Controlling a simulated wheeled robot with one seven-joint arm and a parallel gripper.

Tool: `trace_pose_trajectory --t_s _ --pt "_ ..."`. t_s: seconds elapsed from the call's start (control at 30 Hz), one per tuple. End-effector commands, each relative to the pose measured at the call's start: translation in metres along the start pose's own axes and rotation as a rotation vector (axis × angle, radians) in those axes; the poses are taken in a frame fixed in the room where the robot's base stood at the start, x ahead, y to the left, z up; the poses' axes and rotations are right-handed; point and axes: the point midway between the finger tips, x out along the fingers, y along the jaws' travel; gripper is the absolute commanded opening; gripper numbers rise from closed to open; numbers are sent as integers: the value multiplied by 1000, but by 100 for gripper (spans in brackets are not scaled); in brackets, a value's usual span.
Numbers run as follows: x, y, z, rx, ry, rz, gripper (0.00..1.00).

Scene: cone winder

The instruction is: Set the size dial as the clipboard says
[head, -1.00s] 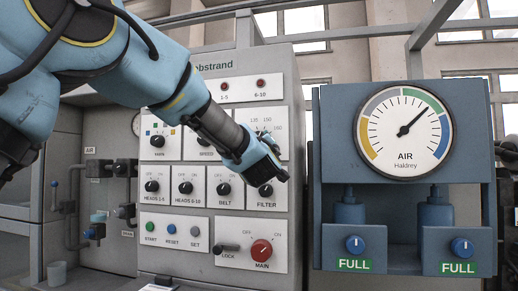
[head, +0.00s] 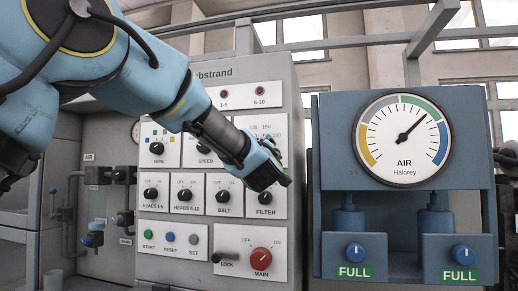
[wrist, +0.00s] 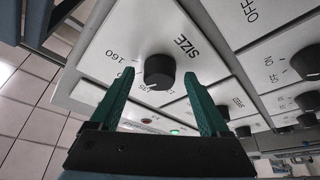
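The size dial (wrist: 159,72) is a round black knob on a white panel marked SIZE in the wrist view. The number 160 is readable beside it, with other numbers partly hidden. My gripper (wrist: 160,80) is open, its two green fingers on either side of the knob in the picture, with gaps and no visible contact. In the head view my gripper (head: 272,172) is in front of the winder panel, and it covers most of the size dial. The size panel (head: 252,126) shows its numbers above it. The clipboard is not in view. The knob's pointer is not clear.
The grey winder cabinet (head: 215,85) carries several other knobs, including the filter knob (head: 265,197) just below my gripper and the red main switch (head: 261,261). A blue air gauge unit (head: 330,150) stands to the right.

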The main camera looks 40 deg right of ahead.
Motion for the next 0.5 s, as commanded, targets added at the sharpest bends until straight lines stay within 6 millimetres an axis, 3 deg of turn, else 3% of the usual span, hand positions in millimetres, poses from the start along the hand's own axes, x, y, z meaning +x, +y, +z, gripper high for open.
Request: trace_pose_trajectory --t_s 0.27,0.5 --pt "-6 0 0 0 0 1 80" --pt "-46 -2 2 -2 0 2 80"
